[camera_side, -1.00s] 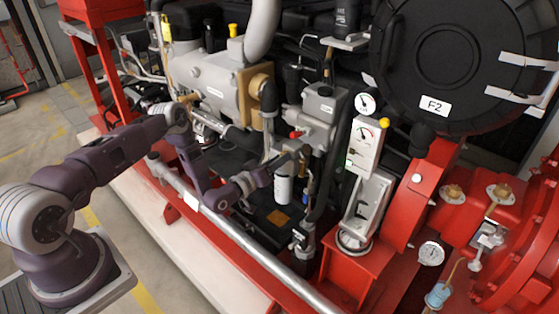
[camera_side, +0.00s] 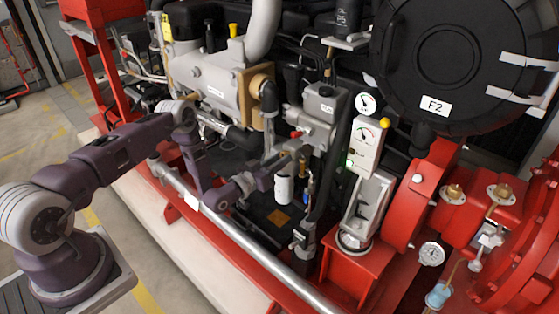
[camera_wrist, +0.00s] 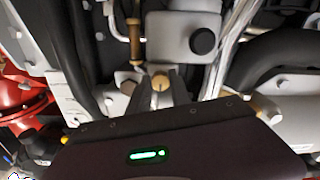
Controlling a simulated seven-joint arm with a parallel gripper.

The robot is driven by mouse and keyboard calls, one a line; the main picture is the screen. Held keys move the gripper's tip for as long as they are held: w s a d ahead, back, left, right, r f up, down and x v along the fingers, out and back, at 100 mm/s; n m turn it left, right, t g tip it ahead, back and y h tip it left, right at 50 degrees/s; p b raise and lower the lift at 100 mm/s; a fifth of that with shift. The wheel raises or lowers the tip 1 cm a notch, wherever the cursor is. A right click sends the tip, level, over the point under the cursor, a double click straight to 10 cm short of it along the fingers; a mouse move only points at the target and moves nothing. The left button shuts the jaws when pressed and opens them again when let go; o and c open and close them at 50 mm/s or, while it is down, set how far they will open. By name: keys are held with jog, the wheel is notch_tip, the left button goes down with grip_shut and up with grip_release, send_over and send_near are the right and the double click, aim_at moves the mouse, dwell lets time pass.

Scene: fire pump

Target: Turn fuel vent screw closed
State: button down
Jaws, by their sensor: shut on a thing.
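The fuel vent screw, a small brass round head (camera_wrist: 160,82), shows in the wrist view between the tips of my gripper (camera_wrist: 160,88). The dark fingers close on it from both sides. In the side view my gripper (camera_side: 300,157) reaches into the engine beside the grey filter housing. The screw is too small and too hidden by the gripper to make out there. How far the screw is turned cannot be told.
A white canister (camera_side: 284,190) hangs just below my gripper. A grey housing (camera_side: 320,108) sits close above, and a white gauge box (camera_side: 364,145) stands to the right. A grey pipe (camera_side: 250,245) runs along the front. The wrist view shows a brass-coloured rod (camera_wrist: 134,40) beyond the screw.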

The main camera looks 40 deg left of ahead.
jog(key=c, duration=1.2)
grip_release()
